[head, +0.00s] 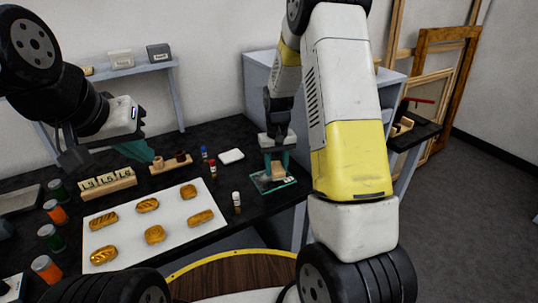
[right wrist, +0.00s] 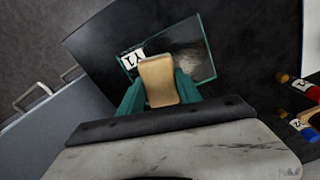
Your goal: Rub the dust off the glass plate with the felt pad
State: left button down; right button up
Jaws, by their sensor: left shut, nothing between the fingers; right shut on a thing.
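The glass plate (head: 262,187) lies on the dark bench near its right end, with a teal edge. In the right wrist view the plate (right wrist: 208,76) has a white label at one corner and a pale greyish smear on its dark face. My right gripper (head: 277,167) points down over the plate, shut on the tan felt pad (right wrist: 158,80). The pad covers part of the plate; I cannot tell whether its underside touches the glass. My left gripper (head: 147,158) is shut and empty, above the bench by a small wooden holder.
A white sheet (head: 180,222) with several golden pieces lies left of the plate. A labelled wooden rack (head: 108,184), small bottles (head: 237,202) and several canisters (head: 51,237) stand around it. A white block (head: 231,156) lies behind. A grey cabinet (head: 258,80) stands behind my right arm.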

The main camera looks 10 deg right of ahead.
aim_at(257, 181)
jog(key=shift+s+a, duration=0.35)
jog(key=shift+a, duration=0.8)
jog(key=shift+s+a, duration=0.4)
jog(key=shift+a, duration=0.7)
jog(key=shift+s+a, duration=0.35)
jog(key=shift+a, duration=0.8)
jog(key=shift+w+d+f, duration=0.1)
jog(key=shift+w+d, duration=0.2)
jog(key=shift+d, duration=0.7)
jog(key=shift+w+d+f, duration=0.1)
jog(key=shift+w+d, duration=0.15)
jog(key=shift+d, duration=0.7)
jog(key=shift+w+d+r, duration=0.1)
jog(key=shift+w+d, duration=0.2)
jog(key=shift+d, duration=0.6)
jog(key=shift+w+d+r, duration=0.1)
jog(key=shift+w+d, duration=0.15)
jog(key=shift+d, duration=0.6)
jog(key=shift+a+r, duration=0.1)
jog(key=shift+r, duration=2.95)
jog(key=shift+r, duration=1.45)
